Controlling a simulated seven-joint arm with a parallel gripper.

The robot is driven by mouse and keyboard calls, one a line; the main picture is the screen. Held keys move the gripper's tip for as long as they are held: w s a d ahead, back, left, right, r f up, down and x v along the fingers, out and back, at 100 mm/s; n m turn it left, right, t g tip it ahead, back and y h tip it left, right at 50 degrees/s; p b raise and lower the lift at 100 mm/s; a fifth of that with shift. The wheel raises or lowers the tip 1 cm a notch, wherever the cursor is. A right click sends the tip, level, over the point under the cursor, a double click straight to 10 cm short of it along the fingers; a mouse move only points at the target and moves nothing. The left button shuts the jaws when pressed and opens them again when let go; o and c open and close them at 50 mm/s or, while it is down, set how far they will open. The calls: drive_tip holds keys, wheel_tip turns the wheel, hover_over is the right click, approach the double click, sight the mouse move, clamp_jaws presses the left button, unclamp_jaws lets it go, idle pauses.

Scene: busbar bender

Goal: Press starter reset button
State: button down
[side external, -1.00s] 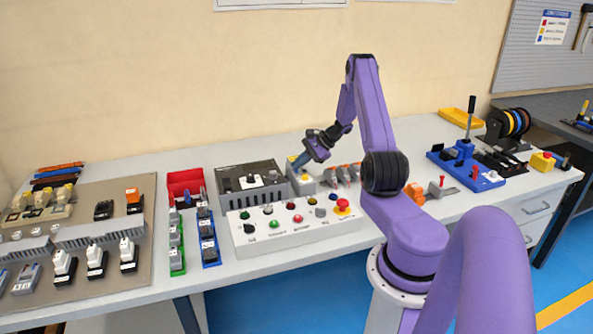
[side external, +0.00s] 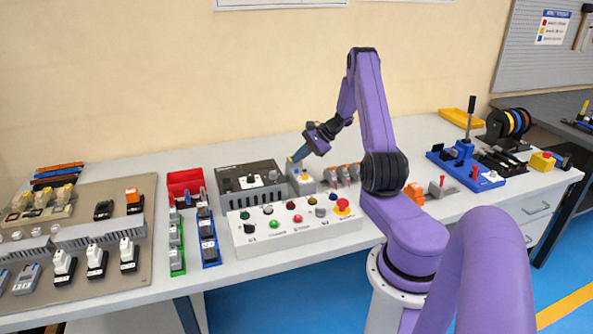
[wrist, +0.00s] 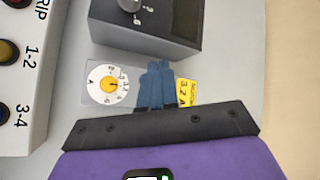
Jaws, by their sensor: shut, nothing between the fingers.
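The starter (side external: 300,182) is a small light grey box on the bench, right of the dark grey unit. In the wrist view its top shows a white dial (wrist: 108,84) with a yellow centre and a yellow label (wrist: 188,92) reading 3.2 A. A small blue spot, possibly the reset button, shows on its top in the side view. My gripper (side external: 293,159) is shut and empty, tilted, with its tips just above the starter. In the wrist view the blue fingers (wrist: 155,72) lie together between dial and label and hide that part of the top.
The dark grey unit (side external: 250,182) with a knob stands close on the left. A white control panel (side external: 290,236) with buttons and a red emergency stop lies in front. Several grey and orange parts (side external: 345,174) stand just right.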

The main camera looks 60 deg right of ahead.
wheel_tip(320, 180, up, 4)
drive_tip(key=shift+f, duration=0.1)
idle(0.4)
idle(0.4)
drive_tip(key=w+a+r+n+g+y, duration=0.1)
drive_tip(key=w+a+r+n+g, duration=0.15)
drive_tip(key=a, duration=0.55)
drive_tip(key=w+a+r+n+g+y, duration=0.15)
drive_tip(key=a+n, duration=0.25)
drive_tip(key=a, duration=0.4)
drive_tip(key=s+a+r+n+g, duration=0.2)
drive_tip(key=a+n, duration=0.2)
drive_tip(key=a, duration=0.4)
drive_tip(key=s+a+r+n+g, duration=0.15)
drive_tip(key=a+n, duration=0.25)
drive_tip(key=a, duration=0.5)
drive_tip(key=s+a+r+n+g+h, duration=0.2)
drive_tip(key=s+a+n+g+h, duration=0.15)
drive_tip(key=s+a+n, duration=0.9)
drive_tip(key=s+d+n+t+h, duration=0.1)
drive_tip(key=s+n+t+h, duration=0.1)
drive_tip(key=s+n, duration=0.5)
drive_tip(key=s+r+t, duration=0.1)
drive_tip(key=s, duration=0.5)
drive_tip(key=shift+s+d+h, duration=0.25)
drive_tip(key=shift+s+h, duration=0.15)
